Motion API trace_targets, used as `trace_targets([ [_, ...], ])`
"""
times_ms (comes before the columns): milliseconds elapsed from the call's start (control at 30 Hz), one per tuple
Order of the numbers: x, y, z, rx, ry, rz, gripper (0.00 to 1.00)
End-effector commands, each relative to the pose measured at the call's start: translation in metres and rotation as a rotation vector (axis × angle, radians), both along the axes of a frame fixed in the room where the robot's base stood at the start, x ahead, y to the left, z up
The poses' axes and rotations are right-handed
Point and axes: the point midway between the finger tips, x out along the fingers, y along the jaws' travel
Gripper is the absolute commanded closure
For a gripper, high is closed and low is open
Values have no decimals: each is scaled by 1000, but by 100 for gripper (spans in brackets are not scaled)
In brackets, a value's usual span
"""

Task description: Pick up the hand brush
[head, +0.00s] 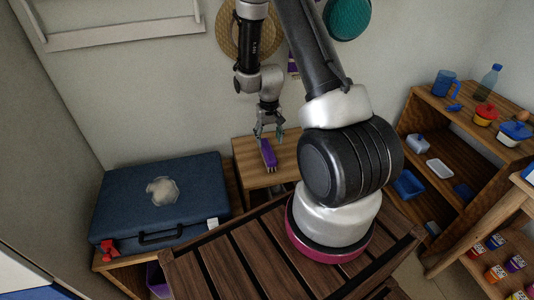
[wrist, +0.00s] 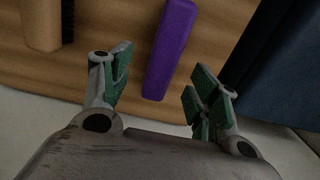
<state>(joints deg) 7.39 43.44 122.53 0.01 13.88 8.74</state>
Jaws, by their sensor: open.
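In the wrist view, a tan wooden piece with a dark, bristle-like edge (wrist: 42,25) lies at the top left, partly cut off; it looks like the hand brush. I cannot make it out in the head view, where my arm covers part of that table. A long purple bar (wrist: 168,50) lies on the same wooden table top and also shows in the head view (head: 268,153). My gripper (wrist: 158,86) is open and empty, with green pads.
A closed dark blue suitcase (head: 115,200) stands left of the small wooden table (head: 245,150). A slatted wooden surface (head: 225,255) is in front. A shelf unit (head: 425,115) with a mug, bottle and trays stands at the right. The wall is close behind.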

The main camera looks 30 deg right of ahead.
Motion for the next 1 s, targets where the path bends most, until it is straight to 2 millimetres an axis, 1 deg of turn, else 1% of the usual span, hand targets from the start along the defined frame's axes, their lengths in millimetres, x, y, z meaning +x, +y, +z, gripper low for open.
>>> trace_targets([
  [267,-2,4,-35,0,4,-3,39],
  [400,-2,7,-58,0,4,-2,39],
  [500,-2,6,-69,1,3,-3,39],
  [600,-2,6,-72,1,2,-3,39],
  [767,-2,6,-72,1,2,-3,39],
  [800,-2,6,-72,1,2,-3,43],
  [867,-2,6,-72,1,2,-3,54],
  [1000,-2,6,-72,1,2,-3,79],
])
